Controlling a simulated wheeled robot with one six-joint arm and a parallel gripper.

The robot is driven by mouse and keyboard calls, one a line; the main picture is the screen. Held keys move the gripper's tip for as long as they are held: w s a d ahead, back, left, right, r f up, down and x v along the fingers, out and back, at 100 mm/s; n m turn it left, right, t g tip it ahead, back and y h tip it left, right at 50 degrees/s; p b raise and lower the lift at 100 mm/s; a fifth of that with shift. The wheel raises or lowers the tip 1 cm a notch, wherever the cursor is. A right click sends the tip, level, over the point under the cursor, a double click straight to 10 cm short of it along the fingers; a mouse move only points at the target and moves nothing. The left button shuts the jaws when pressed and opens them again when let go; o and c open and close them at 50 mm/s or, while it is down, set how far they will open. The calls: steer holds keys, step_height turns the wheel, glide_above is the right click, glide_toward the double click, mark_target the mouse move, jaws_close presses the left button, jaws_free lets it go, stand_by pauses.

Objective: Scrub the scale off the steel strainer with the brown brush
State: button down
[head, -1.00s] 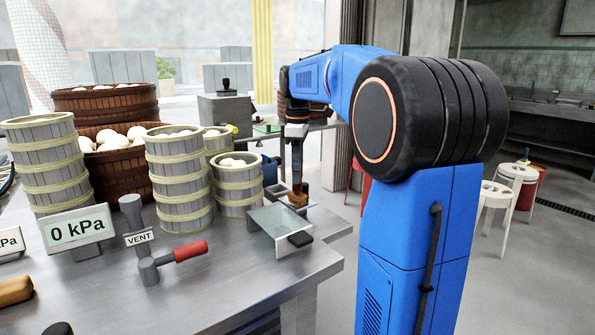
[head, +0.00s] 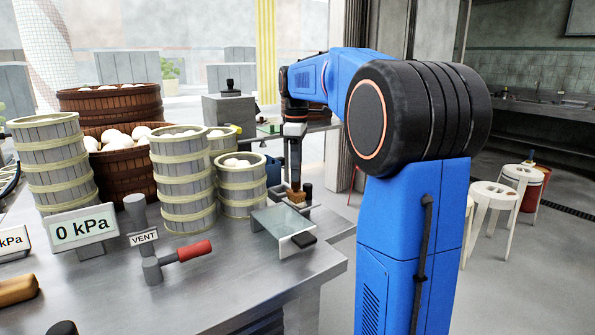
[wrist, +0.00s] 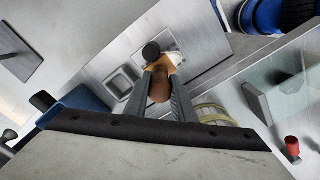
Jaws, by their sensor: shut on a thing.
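My gripper (head: 295,180) points down at the far right end of the steel counter. It is shut on the brown brush (head: 297,195), low over the counter beyond the glass guard. In the wrist view the brush's rounded brown handle (wrist: 159,88) sits between the two fingers (wrist: 160,98). A tan block, perhaps the brush's head, shows past the fingertips, beside a black knob and a pale patch. I cannot clearly make out the strainer; the brush and fingers cover much of that spot. Whether the brush touches anything below is unclear.
A glass guard (head: 283,224) stands just in front of the brush. Steamer towers (head: 185,180) and bun baskets stand to the left. The VENT lever with a red grip (head: 193,251) is nearer. A small square steel dish (wrist: 122,81) lies beside the brush.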

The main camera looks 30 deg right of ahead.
steer(key=shift+s+f, duration=0.1)
steer(key=shift+s, duration=1.1)
steer(key=shift+w, duration=0.1)
steer(key=shift+w+f, duration=0.1)
steer(key=shift+w, duration=1)
steer(key=shift+s, duration=1.25)
steer(key=shift+w, duration=0.15)
steer(key=shift+w+r, duration=0.2)
steer(key=shift+w, duration=0.9)
